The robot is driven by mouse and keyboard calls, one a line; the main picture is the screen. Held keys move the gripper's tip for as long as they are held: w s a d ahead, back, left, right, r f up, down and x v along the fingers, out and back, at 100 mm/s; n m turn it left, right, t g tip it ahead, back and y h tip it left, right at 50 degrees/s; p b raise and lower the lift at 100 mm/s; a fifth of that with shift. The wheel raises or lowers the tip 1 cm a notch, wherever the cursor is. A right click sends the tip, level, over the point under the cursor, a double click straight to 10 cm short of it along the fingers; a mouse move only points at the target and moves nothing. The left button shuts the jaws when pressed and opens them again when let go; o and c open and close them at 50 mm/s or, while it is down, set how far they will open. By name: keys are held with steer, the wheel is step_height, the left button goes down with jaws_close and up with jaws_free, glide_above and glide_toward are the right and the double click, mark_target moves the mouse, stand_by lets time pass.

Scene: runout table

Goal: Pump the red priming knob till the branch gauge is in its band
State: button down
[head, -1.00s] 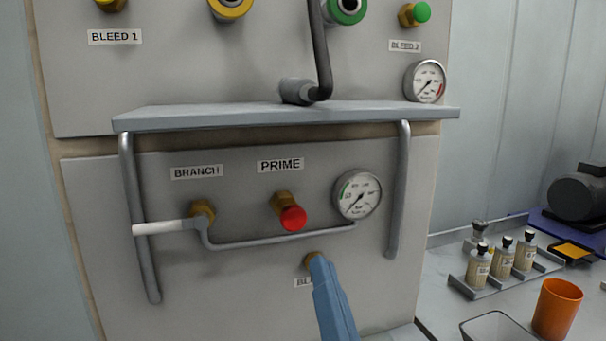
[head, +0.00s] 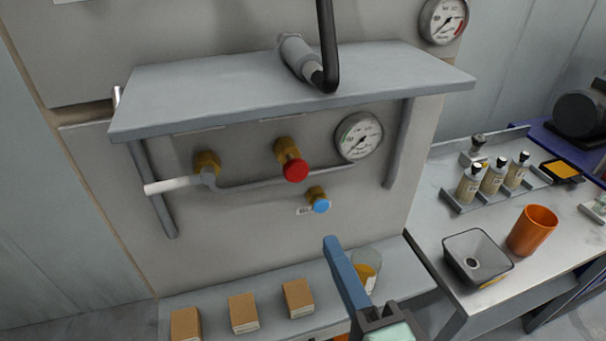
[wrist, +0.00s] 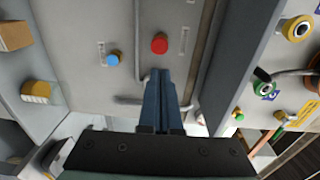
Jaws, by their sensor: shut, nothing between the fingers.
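The red priming knob (head: 295,170) sits on a brass fitting on the panel, under the grey shelf. It also shows in the wrist view (wrist: 159,44), just beyond my fingertips. The branch gauge (head: 358,137) is to its upper right, with a green band at its left side. Its dark needle seems to point to the lower left, outside the green, but it is small. My gripper (head: 331,241) is shut and empty, below the red knob and apart from it. Its blue fingers show in the wrist view (wrist: 160,73).
The grey shelf (head: 230,85) overhangs the knobs. A blue knob (head: 320,204) is below the red one. The white-handled branch valve (head: 170,186) is at left. A lower ledge holds small boxes (head: 243,312) and a glass jar (head: 367,270) beside my gripper.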

mark_target(297, 173)
steer(key=p+x, duration=0.2)
steer(key=x, duration=0.4)
steer(key=p+x, duration=0.3)
steer(key=x, duration=0.4)
steer(key=shift+w+a+r, duration=0.1)
steer(key=shift+w+r, duration=0.05)
steer(key=shift+r, duration=0.1)
steer(key=shift+w+a+f, duration=0.1)
steer(key=shift+w+f, duration=0.05)
steer(key=shift+w, duration=0.25)
